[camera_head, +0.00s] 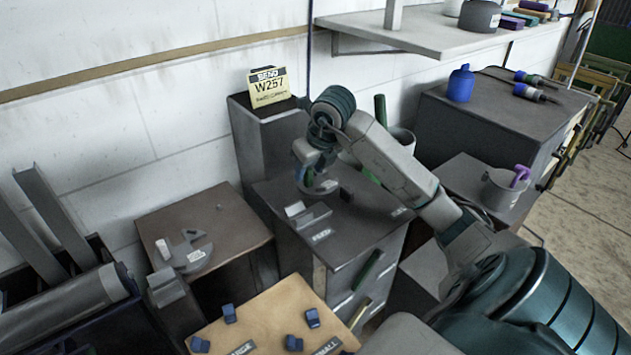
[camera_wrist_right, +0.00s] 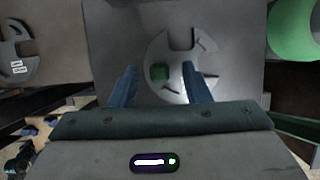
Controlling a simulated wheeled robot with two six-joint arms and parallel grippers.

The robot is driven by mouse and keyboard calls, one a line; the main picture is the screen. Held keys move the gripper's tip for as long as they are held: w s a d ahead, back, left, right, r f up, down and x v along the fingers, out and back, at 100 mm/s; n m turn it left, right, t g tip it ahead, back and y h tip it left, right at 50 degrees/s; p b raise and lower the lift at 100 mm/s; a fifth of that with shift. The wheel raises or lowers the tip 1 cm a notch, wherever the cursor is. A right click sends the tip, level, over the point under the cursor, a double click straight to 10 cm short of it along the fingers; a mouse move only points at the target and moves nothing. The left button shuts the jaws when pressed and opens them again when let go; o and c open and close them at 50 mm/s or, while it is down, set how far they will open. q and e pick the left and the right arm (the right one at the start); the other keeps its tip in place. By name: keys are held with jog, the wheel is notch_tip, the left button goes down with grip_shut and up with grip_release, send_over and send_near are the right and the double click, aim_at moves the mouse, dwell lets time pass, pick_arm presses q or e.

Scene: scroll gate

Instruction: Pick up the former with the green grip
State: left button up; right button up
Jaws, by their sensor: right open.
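The former with the green grip is a flat grey notched disc (camera_wrist_right: 180,42) with a small green block (camera_wrist_right: 160,72) on it. It lies on top of the dark cabinet; in the head view my wrist partly hides it, and its green grip (camera_head: 309,178) shows beside the fingers. My right gripper (camera_head: 318,172) is over this former, pointing down. In the right wrist view its two blue fingers (camera_wrist_right: 159,80) are open, one on each side of the green grip, with gaps visible. Whether the fingertips touch the disc is unclear. My left gripper is not in view.
Another grey former (camera_head: 186,254) with white pieces lies on the brown-topped stand to the left. A grey bracket (camera_head: 307,215) sits near the cabinet's front edge. A yellow W257 sign (camera_head: 268,88) stands behind. A grey bucket (camera_head: 402,142) is close to my right arm.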

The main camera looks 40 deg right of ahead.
jog(key=shift+x, duration=0.85)
jog(key=shift+r, duration=0.1)
grip_shut()
jog(key=shift+w+r, duration=0.1)
jog(key=shift+r, duration=0.05)
